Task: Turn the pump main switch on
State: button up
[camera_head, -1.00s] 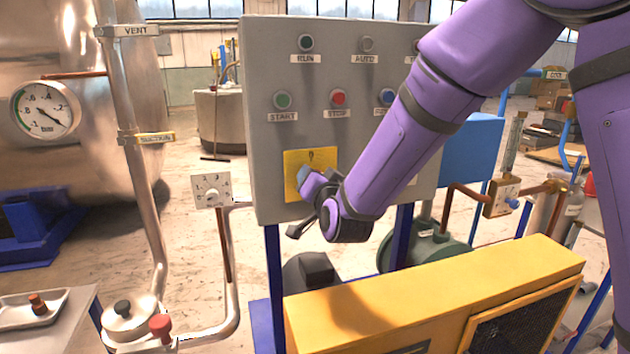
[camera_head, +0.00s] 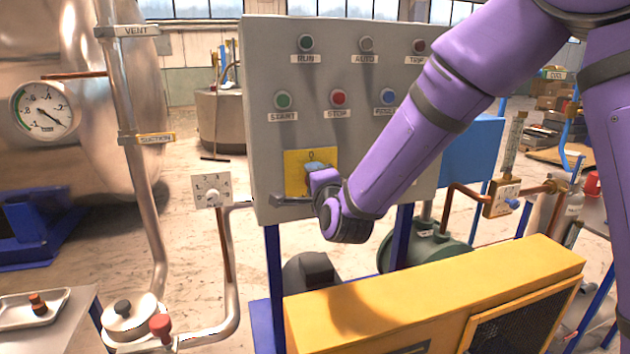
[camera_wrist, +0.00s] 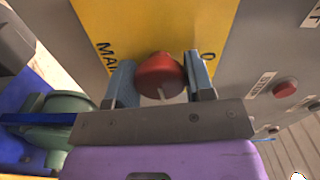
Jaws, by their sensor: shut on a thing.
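The pump main switch is a red knob (camera_wrist: 160,76) on a yellow plate (camera_wrist: 97,22), seen in the wrist view. A pale mark shows on the knob's lower side there, away from the printed 0 at right. My gripper (camera_wrist: 161,82) is shut on the knob, one finger on each side. In the head view, the yellow plate (camera_head: 294,181) sits low on the grey control panel (camera_head: 262,150), with a 0 at its top. My gripper (camera_head: 297,181) is in front of it and hides the knob there.
START (camera_head: 283,100), STOP (camera_head: 338,97) and blue (camera_head: 387,97) buttons sit above the plate. A yellow housing (camera_head: 440,290) stands low in front of the panel. A dial box (camera_head: 212,190) and the suction pipe (camera_head: 140,185) stand to the left.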

jog(key=shift+m, duration=0.6)
jog(key=o, duration=0.9)
jog(key=shift+s, duration=0.1)
jog(key=v, duration=1)
jog(key=shift+s+d, duration=0.1)
jog(key=shift+s, duration=0.2)
